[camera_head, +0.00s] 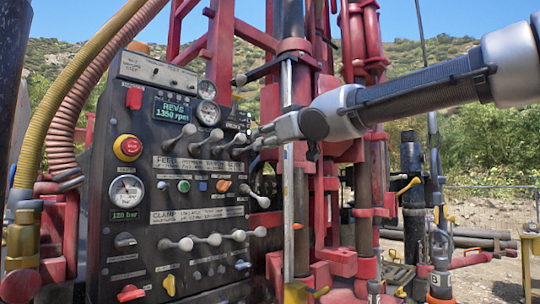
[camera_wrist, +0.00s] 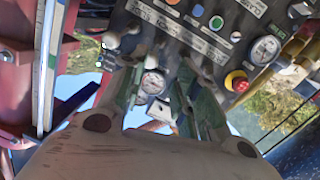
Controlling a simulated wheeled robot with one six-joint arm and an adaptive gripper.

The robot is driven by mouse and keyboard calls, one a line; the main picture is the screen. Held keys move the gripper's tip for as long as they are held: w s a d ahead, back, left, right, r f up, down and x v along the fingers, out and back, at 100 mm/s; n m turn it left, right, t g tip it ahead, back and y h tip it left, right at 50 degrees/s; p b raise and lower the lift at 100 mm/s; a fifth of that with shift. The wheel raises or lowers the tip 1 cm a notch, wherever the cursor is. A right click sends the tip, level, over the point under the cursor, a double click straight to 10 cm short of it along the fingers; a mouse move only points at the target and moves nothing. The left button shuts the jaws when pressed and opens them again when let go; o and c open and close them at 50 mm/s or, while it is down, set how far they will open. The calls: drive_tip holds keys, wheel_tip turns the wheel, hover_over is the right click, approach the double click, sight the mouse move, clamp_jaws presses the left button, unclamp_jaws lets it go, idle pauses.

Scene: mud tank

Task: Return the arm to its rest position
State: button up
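My arm reaches in from the right in the head view, and my gripper (camera_head: 262,137) is at the right edge of the dark control panel (camera_head: 150,145), beside the upper row of levers (camera_head: 215,138). In the wrist view my gripper (camera_wrist: 160,78) has its two fingers spread, with a clear gap between them. I see nothing held. Whether a fingertip touches a lever cannot be told. The panel's display (camera_head: 173,108) reads 1350 rpm.
A red emergency button (camera_head: 129,147) and a lower row of levers (camera_head: 213,239) are on the panel. Red drill-rig frames and a mast (camera_head: 325,190) stand close behind my gripper. Yellow and pink hoses (camera_head: 68,110) run at the left.

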drive_tip(key=s+d+f+m+g+h, duration=0.15)
drive_tip(key=d+f+h, duration=0.25)
drive_tip(key=d+f, duration=0.6)
drive_tip(key=s+d+f+m+g+h, duration=0.1)
drive_tip(key=s+d+f+g+h, duration=0.4)
drive_tip(key=f, duration=0.9)
drive_tip(key=s+d+f+m+h, duration=0.1)
drive_tip(key=s+d+f+m, duration=0.1)
drive_tip(key=s+d+f, duration=0.3)
drive_tip(key=s+d+f+m+g+h, duration=0.1)
drive_tip(key=s+d+f+m, duration=0.2)
drive_tip(key=s+d, duration=0.5)
drive_tip(key=s+d+f+m, duration=0.3)
drive_tip(key=s+d+f, duration=0.3)
drive_tip(key=d, duration=0.9)
drive_tip(key=shift+s+f+h, duration=0.15)
drive_tip(key=shift+f+h, duration=0.2)
drive_tip(key=shift+h, duration=0.05)
drive_tip(key=shift+m+g, duration=0.25)
